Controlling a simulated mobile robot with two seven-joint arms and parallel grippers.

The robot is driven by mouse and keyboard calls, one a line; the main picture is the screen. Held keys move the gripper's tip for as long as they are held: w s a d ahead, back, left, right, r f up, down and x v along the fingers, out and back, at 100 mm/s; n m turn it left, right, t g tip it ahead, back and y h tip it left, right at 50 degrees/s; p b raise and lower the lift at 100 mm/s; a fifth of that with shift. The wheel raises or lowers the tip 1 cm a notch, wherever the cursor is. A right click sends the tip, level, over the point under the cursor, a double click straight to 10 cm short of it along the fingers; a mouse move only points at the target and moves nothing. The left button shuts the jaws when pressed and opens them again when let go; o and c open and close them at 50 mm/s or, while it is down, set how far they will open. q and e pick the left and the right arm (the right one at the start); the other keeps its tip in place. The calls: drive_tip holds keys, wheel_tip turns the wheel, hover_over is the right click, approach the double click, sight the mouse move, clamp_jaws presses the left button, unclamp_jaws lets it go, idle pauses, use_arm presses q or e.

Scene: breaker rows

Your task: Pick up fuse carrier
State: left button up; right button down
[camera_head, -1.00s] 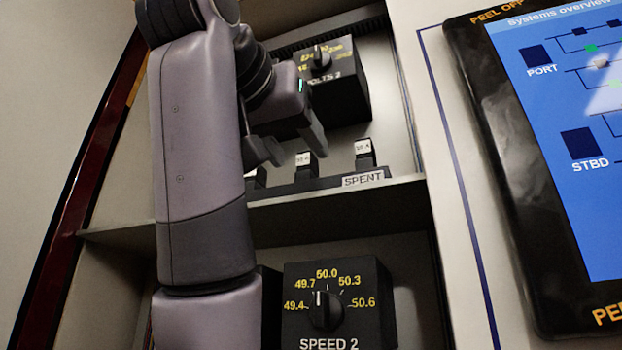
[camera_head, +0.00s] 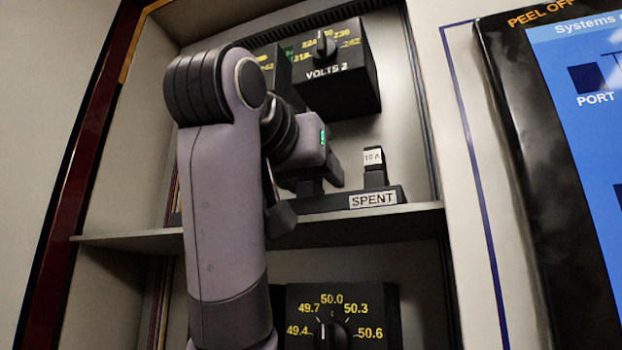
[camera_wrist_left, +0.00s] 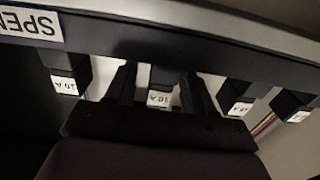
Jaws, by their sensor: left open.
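Several black fuse carriers with white 10 A labels stand in a row on a black rack marked SPENT (camera_head: 335,201). The rightmost carrier (camera_head: 374,166) stands clear in the head view; the others are mostly hidden by my left arm. My left gripper (camera_head: 311,183) is open at the rack, left of that carrier. In the left wrist view, which looks upside down, my fingers (camera_wrist_left: 163,86) stand on either side of one carrier (camera_wrist_left: 160,97). Its neighbours (camera_wrist_left: 70,80) and (camera_wrist_left: 237,98) are outside the fingers. I cannot tell whether a finger touches it. My right gripper is not in view.
The rack sits on a pale shelf (camera_head: 410,211) in a cabinet. The VOLTS 2 dial box (camera_head: 350,85) is above it, and the lower dial box (camera_head: 380,312) is below the shelf. A blue systems screen (camera_head: 590,140) stands at right.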

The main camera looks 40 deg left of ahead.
use_arm(q)
clamp_jaws()
